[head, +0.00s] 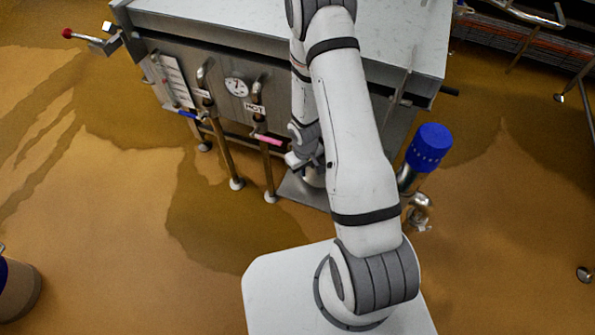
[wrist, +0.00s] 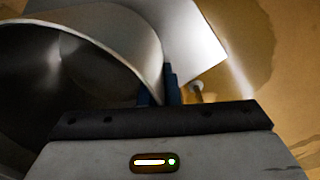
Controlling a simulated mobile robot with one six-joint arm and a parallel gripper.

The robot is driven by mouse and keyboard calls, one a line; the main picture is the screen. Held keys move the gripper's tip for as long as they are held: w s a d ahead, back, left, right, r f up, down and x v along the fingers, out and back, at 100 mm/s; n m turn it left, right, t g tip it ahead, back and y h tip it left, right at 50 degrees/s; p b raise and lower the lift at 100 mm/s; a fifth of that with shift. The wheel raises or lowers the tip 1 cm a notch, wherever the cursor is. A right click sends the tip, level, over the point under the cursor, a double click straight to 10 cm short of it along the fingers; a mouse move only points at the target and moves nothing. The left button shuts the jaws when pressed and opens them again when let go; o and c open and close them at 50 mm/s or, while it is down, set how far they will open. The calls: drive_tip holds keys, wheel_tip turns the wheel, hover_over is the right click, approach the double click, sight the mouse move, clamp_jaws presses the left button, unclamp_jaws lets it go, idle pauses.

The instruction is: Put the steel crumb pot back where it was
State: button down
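The steel crumb pot (head: 314,178) shows only in part in the head view, behind my arm, low at the front of the steel vat. In the wrist view the pot (wrist: 110,28) fills the upper left, with its open mouth and dark inside facing the camera. My gripper (head: 298,160) is at the pot's rim. In the wrist view its blue fingertips (wrist: 160,92) stand on either side of the pot's wall, pinching it. A pale steel plate (head: 297,190) lies under the pot; I cannot tell whether the pot touches it.
The steel vat (head: 225,55) with gauge, pipes and valve handles stands just behind the pot. A blue-topped steel unit (head: 428,147) is right of my arm. A blue-and-brown container (head: 18,290) is at lower left. The wet brown floor (head: 130,210) is open at left.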

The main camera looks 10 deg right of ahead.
sight(305, 178)
wheel_tip(305, 178, down, 3)
drive_tip(key=shift+d+f+b, duration=0.15)
drive_tip(key=shift+b, duration=1)
drive_tip(key=c, duration=1.7)
unclamp_jaws()
